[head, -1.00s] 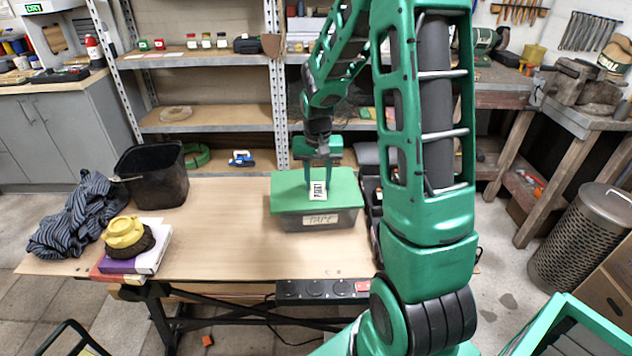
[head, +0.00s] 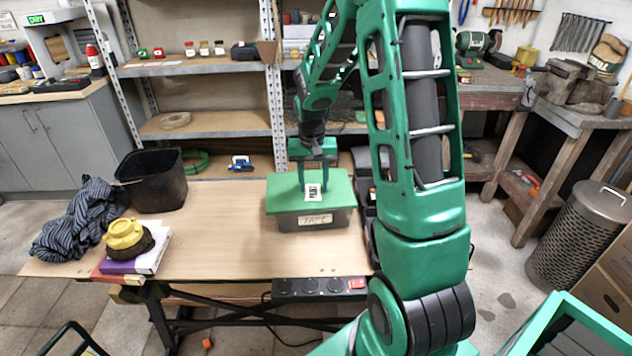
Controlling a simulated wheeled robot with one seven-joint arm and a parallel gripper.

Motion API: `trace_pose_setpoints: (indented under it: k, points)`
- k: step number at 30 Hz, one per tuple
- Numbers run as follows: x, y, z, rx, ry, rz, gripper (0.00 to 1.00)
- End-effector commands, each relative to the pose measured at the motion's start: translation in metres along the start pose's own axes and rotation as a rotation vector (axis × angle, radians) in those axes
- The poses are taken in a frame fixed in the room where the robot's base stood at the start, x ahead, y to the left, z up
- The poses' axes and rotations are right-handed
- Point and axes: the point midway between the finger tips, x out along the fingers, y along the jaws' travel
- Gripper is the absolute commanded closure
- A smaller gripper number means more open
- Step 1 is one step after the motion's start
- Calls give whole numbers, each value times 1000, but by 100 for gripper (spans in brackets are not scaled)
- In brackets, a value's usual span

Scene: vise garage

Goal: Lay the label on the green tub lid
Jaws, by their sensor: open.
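The green tub lid (head: 284,194) sits on a grey tub (head: 288,222) near the right end of the workbench. A small white label with black print (head: 313,191) lies on the lid, right of its middle. My gripper (head: 314,183) is open just above and behind the label, its fingers pointing down. The fingertips look apart from the label, though the exact gap is hard to tell. A separate paper tag (head: 315,220) is on the tub's front.
A power strip (head: 318,287) runs along the front edge. The bench middle is clear.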

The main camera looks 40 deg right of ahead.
Motion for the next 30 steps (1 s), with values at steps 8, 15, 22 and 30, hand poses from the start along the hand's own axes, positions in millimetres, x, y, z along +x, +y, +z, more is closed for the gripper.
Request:
trace_pose_setpoints:
  k: [8, 15, 22, 30]
  points:
    - [-22, -3, 8, -13, -18, -3, 47]
    - [-88, 8, 17, -6, 3, -12, 47]
    - [-128, 12, 19, -4, 7, -14, 47]
    - [-148, 21, 29, -5, 7, -9, 47]
